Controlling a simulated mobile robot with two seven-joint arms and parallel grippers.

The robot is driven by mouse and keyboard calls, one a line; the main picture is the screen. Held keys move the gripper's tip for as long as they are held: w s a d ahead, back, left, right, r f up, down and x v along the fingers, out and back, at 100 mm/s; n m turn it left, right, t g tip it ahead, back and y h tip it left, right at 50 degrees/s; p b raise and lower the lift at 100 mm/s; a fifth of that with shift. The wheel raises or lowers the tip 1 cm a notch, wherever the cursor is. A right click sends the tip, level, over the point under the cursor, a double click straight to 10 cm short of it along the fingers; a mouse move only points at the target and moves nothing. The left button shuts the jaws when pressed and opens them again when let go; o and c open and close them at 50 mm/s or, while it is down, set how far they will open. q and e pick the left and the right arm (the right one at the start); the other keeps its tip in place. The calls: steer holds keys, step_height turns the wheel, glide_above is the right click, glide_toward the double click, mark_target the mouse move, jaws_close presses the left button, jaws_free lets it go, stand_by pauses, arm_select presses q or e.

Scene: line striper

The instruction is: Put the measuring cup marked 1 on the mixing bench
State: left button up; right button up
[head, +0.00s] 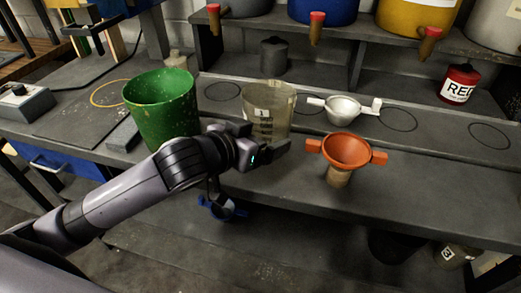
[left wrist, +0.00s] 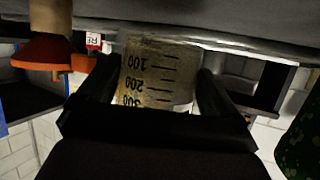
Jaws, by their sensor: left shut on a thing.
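The measuring cup marked 1 (head: 268,105) is a cloudy, see-through cup with a small white label, upright at the middle of the long grey bench (head: 275,190). My left gripper (head: 262,140) is shut on it from the front, and its fingers hide the cup's lower part. In the left wrist view the cup (left wrist: 160,72) appears upside down, with black scale marks, between the fingers of the left gripper (left wrist: 160,90). I cannot tell whether its base touches the bench. No label shows which surface is the mixing bench. My right gripper is not in view.
A green bucket (head: 163,112) stands close left of the cup. A red can (head: 459,84) is farther right. A dark mat (head: 85,115) with a yellow ring lies left.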

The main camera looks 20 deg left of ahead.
arm_select(q)
steer(key=shift+f, duration=1.8)
steer(key=shift+f, duration=0.1)
steer(key=o, duration=1.1)
steer(key=shift+o, duration=0.2)
steer(key=shift+r, duration=0.2)
steer(key=shift+s+a, duration=0.1)
steer(key=shift+s, duration=0.15)
steer(key=p+v, duration=0.1)
steer(key=v, duration=1)
steer(key=shift+s, duration=0.2)
